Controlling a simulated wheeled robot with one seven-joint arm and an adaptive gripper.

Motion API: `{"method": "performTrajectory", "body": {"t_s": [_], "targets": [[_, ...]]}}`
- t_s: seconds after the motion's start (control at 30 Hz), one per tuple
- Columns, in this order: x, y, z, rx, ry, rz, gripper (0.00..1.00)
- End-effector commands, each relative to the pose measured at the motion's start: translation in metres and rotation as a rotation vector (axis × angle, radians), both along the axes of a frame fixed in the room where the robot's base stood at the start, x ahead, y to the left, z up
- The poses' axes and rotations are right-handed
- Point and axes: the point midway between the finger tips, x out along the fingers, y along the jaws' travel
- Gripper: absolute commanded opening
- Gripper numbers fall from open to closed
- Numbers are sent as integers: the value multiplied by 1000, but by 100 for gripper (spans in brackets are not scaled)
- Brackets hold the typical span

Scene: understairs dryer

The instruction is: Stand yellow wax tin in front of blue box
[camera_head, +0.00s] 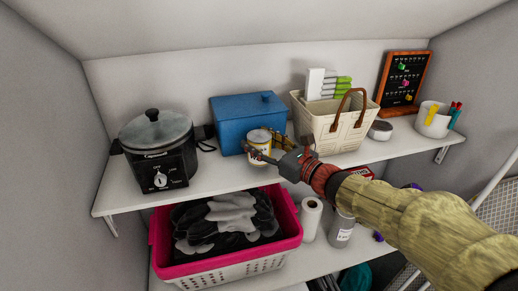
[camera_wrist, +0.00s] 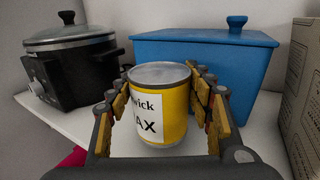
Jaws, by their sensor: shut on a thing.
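The yellow wax tin (camera_wrist: 176,103) has a grey lid and a white label reading "AX". It is upright between the fingers of my gripper (camera_wrist: 163,110), which is shut on it. In the head view the tin (camera_head: 259,143) is at the front right of the blue box (camera_head: 236,115), near the shelf's front edge. My gripper (camera_head: 265,151) reaches it from the right. I cannot tell whether the tin's base touches the shelf.
A black slow cooker (camera_head: 158,150) stands left of the box. A cream basket (camera_head: 330,125) stands right of it, with a grey-lidded jar (camera_head: 380,131) and a white cup (camera_head: 432,122) farther right. A pink laundry basket (camera_head: 160,235) is below. Bare shelf (camera_head: 208,172) lies left of the tin.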

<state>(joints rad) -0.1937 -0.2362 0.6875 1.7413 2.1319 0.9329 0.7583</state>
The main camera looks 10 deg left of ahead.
Motion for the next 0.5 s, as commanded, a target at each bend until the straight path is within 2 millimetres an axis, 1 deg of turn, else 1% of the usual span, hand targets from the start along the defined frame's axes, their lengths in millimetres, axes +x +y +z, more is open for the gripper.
{"method": "performTrajectory", "body": {"t_s": [0.1, 0.2, 0.5], "targets": [[-1, 0, -17, 0, 4, 0, 16], [0, 0, -25, 1, 1, 0, 16], [-1, 0, -28, 0, -1, 0, 16]]}}
